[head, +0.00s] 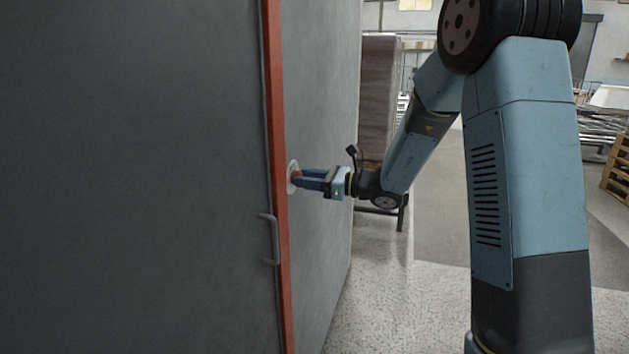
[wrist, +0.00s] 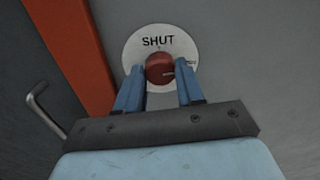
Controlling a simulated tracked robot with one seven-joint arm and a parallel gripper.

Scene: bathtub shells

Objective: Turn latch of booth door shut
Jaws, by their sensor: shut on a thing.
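The latch is a red round knob (wrist: 160,68) on a white disc (wrist: 139,43) marked "SHUT" at its top in the wrist view. In the head view the disc (head: 291,178) sits on the grey wall just right of the orange-red door frame. My gripper (head: 300,175) reaches it from the right, and its blue fingers are shut on the knob. In the wrist view my gripper (wrist: 160,80) has one finger on each side of the knob. A small pointer mark on the knob points right, not up at the word. The booth door (head: 140,180) is a grey panel left of the frame and looks closed.
A grey door handle (head: 269,240) sticks out left of the orange-red frame (head: 277,130), below the latch. A tall brown stack (head: 378,95) stands behind the booth. Wooden pallets (head: 618,170) are at the far right. The speckled floor right of the booth is clear.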

